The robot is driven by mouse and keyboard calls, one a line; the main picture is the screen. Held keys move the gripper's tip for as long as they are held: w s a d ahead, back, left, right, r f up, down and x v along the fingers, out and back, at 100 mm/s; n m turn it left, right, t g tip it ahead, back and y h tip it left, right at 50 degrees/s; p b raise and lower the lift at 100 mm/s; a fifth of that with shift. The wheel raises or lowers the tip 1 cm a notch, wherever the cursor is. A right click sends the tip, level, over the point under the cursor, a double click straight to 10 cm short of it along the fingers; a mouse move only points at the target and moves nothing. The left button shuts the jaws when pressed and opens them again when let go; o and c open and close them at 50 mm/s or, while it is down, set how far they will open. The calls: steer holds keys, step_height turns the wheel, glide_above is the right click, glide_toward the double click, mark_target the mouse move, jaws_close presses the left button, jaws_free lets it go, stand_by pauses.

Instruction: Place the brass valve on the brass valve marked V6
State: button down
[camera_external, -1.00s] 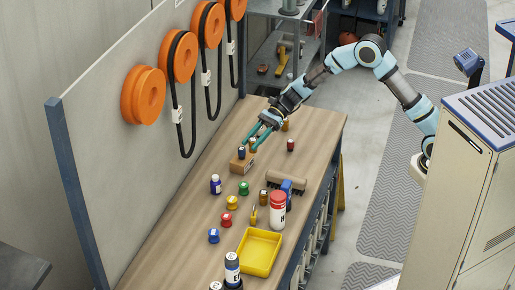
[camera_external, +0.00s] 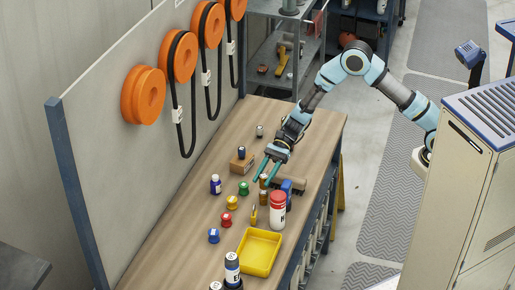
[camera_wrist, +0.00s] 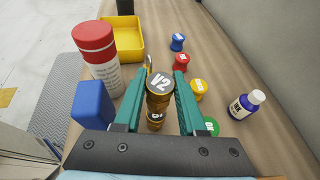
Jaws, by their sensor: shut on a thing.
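My gripper (camera_external: 267,171) is shut on a brass valve (camera_external: 263,179) and holds it upright above the wooden table. In the wrist view the valve (camera_wrist: 160,84) sits between the teal fingers, and its grey top reads V2. Another brass valve (camera_external: 263,196) stands on the table just below the held one. In the wrist view a brass piece (camera_wrist: 155,121) shows under the held valve, mostly covered by it. I cannot tell whether the two touch. No V6 mark can be read.
A red-capped white canister (camera_external: 278,212), blue object (camera_external: 289,190) and brown roller-like piece (camera_external: 292,182) stand close on the right. Green (camera_external: 244,188), yellow (camera_external: 232,202), red (camera_external: 226,219) and blue (camera_external: 214,235) knobs stand left. A yellow tray (camera_external: 259,251) lies in front.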

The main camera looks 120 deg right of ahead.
steer(key=shift+f, duration=1)
steer(key=shift+f, duration=0.1)
steer(key=shift+c, duration=2.4)
jaws_free()
steer(key=shift+r, duration=0.2)
steer(key=b+v, duration=0.3)
steer(key=v, duration=0.9)
steer(key=shift+f, duration=0.1)
